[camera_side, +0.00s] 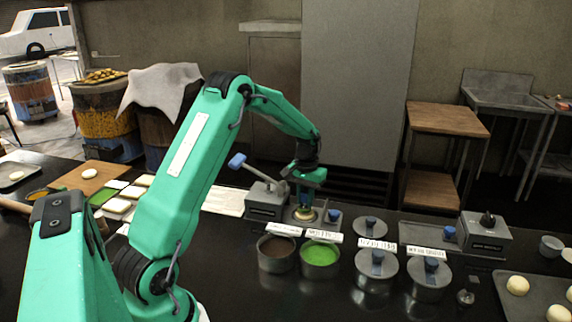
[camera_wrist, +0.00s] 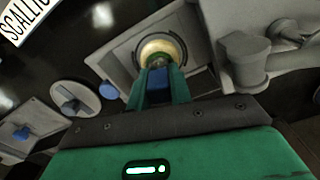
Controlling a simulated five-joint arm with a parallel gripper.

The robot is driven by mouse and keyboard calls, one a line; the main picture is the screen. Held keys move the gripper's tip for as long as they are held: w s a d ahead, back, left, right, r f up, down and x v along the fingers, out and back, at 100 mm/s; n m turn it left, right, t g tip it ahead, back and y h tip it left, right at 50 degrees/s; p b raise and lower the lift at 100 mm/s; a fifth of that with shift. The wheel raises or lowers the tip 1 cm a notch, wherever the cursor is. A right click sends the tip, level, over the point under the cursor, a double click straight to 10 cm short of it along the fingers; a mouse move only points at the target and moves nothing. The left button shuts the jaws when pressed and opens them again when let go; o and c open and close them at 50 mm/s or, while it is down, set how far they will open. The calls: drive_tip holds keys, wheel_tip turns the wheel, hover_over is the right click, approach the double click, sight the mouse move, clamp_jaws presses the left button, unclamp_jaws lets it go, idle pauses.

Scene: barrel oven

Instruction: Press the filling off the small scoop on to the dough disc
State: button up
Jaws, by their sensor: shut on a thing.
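My gripper (camera_side: 306,197) points down over the grey press station at the middle of the bench. In the wrist view my gripper (camera_wrist: 160,82) is shut on the blue handle of the small scoop (camera_wrist: 158,78). The pale dough disc (camera_wrist: 161,48) lies on a square grey plate just beyond the fingertips; its edge also shows in the side view (camera_side: 304,214) under my gripper. I cannot tell whether the scoop touches the dough.
The press's blue-tipped lever (camera_side: 238,160) rises left of my gripper. Open pots of brown filling (camera_side: 276,250) and green filling (camera_side: 320,254) stand in front, with lidded pots (camera_side: 376,270) to their right. A tray of dough balls (camera_side: 540,296) lies at far right.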

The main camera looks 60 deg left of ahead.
drive_tip(key=shift+f, duration=0.4)
idle(0.9)
drive_tip(key=shift+r, duration=0.15)
drive_tip(key=shift+r, duration=3.4)
drive_tip(key=shift+r, duration=0.1)
